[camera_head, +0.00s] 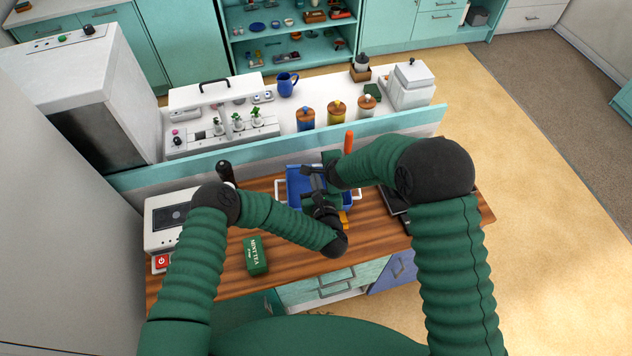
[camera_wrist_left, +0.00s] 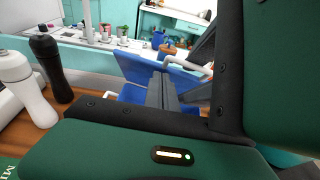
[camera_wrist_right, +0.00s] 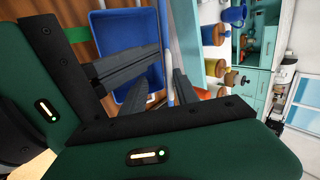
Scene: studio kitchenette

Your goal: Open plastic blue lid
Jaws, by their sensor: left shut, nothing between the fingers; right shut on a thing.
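The blue plastic container (camera_head: 294,190) stands on the wooden counter with white handles at its sides. In the right wrist view its open interior (camera_wrist_right: 128,32) shows. The blue lid (camera_wrist_left: 145,70) is tilted up above the container in the left wrist view; in the right wrist view it is nearly edge-on (camera_wrist_right: 168,35). My right gripper (camera_wrist_right: 168,88) is shut on the lid near its edge; the exact contact is partly hidden. My left gripper (camera_wrist_left: 162,95) is shut and empty, close in front of the lid. Both grippers crowd together over the container in the head view.
A green mint tea box (camera_head: 256,256) lies at the front left. A black bottle (camera_wrist_left: 50,62) and a white bottle (camera_wrist_left: 25,88) stand left of the container. A white appliance (camera_head: 165,220) is at the counter's left end. A raised teal-edged shelf (camera_head: 400,130) runs behind.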

